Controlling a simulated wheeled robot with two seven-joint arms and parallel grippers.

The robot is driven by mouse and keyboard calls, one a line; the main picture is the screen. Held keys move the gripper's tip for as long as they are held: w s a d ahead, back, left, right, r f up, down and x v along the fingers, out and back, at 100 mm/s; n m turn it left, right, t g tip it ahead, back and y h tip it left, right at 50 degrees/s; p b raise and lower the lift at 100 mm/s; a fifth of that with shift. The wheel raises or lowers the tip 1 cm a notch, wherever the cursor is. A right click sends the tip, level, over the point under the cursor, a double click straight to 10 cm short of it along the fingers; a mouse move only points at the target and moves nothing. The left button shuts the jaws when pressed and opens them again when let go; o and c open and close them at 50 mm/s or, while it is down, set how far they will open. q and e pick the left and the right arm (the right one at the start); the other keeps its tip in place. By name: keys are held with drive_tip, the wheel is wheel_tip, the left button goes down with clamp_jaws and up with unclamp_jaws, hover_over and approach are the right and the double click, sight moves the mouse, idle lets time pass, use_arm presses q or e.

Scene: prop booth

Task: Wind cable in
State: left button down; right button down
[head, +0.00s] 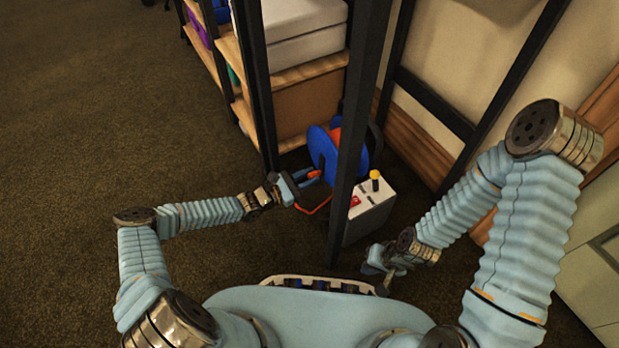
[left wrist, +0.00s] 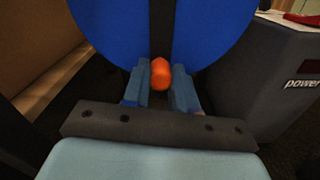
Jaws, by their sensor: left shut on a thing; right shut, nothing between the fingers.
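A cable reel (head: 323,151) with blue side discs and orange cable stands on the floor behind a dark post. An orange cable (head: 317,209) loops from the reel toward a grey box. My left gripper (head: 309,177) is at the reel's near face. In the left wrist view, its fingers (left wrist: 160,88) are shut on an orange knob (left wrist: 160,73) in front of the blue disc (left wrist: 205,30). My right gripper (head: 376,270) is shut and empty, low near the floor, right of the post and in front of the grey box.
A grey box (head: 372,215) with a yellow-topped lever and a red part stands right of the reel; "power" shows on it in the wrist view (left wrist: 290,85). A dark upright post (head: 352,130) stands close in front. A shelf rack (head: 300,75) is behind. Carpet at left is clear.

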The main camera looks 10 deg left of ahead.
sight(316, 162)
use_arm(q)
drive_tip(key=shift+w+a+r+m+p, duration=0.1)
drive_tip(key=shift+w+a+m+p, duration=0.15)
drive_tip(key=shift+m, duration=0.35)
drive_tip(key=shift+w+a+r+m+p, duration=0.1)
drive_tip(key=shift+w+a+m+p, duration=0.1)
drive_tip(key=shift+w+m, duration=0.3)
drive_tip(key=shift+w+a+r+m+p, duration=0.15)
drive_tip(key=shift+w+a+m, duration=0.15)
drive_tip(key=shift+m, duration=0.45)
drive_tip(key=shift+w+a+r+m+p, duration=0.15)
drive_tip(key=shift+w+a+m, duration=0.1)
drive_tip(key=shift+m, duration=0.5)
drive_tip(key=c, duration=0.9)
unclamp_jaws()
drive_tip(key=shift+a, duration=0.1)
drive_tip(key=p+v, duration=0.1)
drive_tip(key=v, duration=1.2)
drive_tip(key=shift+s+a+f+p, duration=0.1)
drive_tip(key=shift+s+a+p, duration=0.1)
drive_tip(key=shift+s+p, duration=0.15)
